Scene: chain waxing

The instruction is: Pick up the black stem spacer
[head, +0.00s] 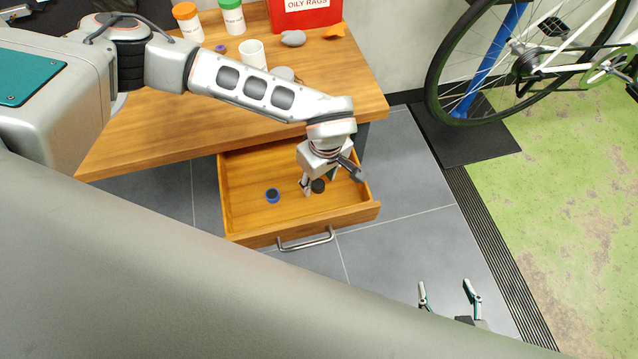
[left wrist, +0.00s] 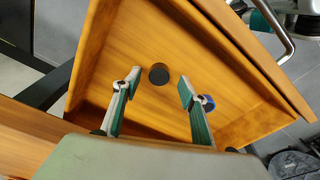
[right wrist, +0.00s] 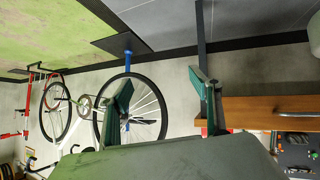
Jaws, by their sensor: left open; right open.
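The black stem spacer (head: 318,186) looks like a small black disc on the floor of the open wooden drawer (head: 240,190). In the left wrist view the spacer (left wrist: 159,74) lies close to the line between the fingertips, just beyond them. My left gripper (head: 318,179) is open over the drawer, its fingers to either side of the spacer as seen from the wrist. No contact shows, and the height gap is hard to tell. My right gripper (head: 445,286) is open and empty, right of the drawer over the grey floor.
A blue ring-like part with a dark centre (head: 272,196) lies left of the spacer in the drawer. The drawer walls and handle (head: 305,240) surround the space. On the bench (head: 150,110) stand a white mug (head: 252,53), bottles and a red box (head: 305,14). A bicycle (head: 540,70) stands at right.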

